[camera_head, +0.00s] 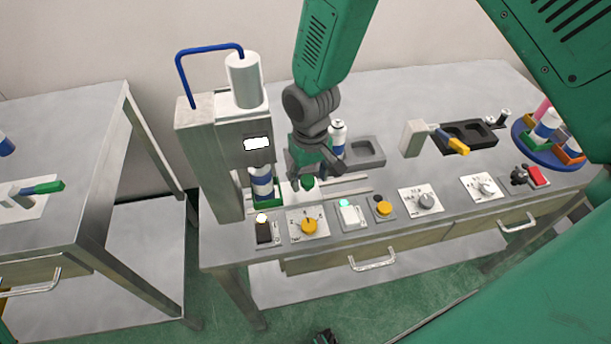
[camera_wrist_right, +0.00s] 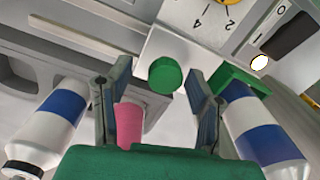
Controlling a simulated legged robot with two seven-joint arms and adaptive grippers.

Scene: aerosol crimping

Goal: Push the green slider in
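The green slider's round green knob (camera_head: 307,182) shows in front of the crimping machine, on a light block. In the right wrist view the knob (camera_wrist_right: 165,75) lies ahead, between the spread fingers of my right gripper (camera_wrist_right: 150,90). The fingers stand apart, with gaps to the knob; contact is not visible. In the head view my right gripper (camera_head: 315,176) points down just over the slider. A white can with a blue band (camera_head: 261,182) stands upright in a green holder (camera_head: 266,207) under the press head. My left gripper does not show.
The press (camera_head: 243,82) stands to the left. Another white and blue can (camera_head: 338,138) stands behind my gripper. Knob and button panels (camera_head: 309,226) line the front edge. A pink piece (camera_wrist_right: 130,125) shows near my fingers; its exact position is unclear.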

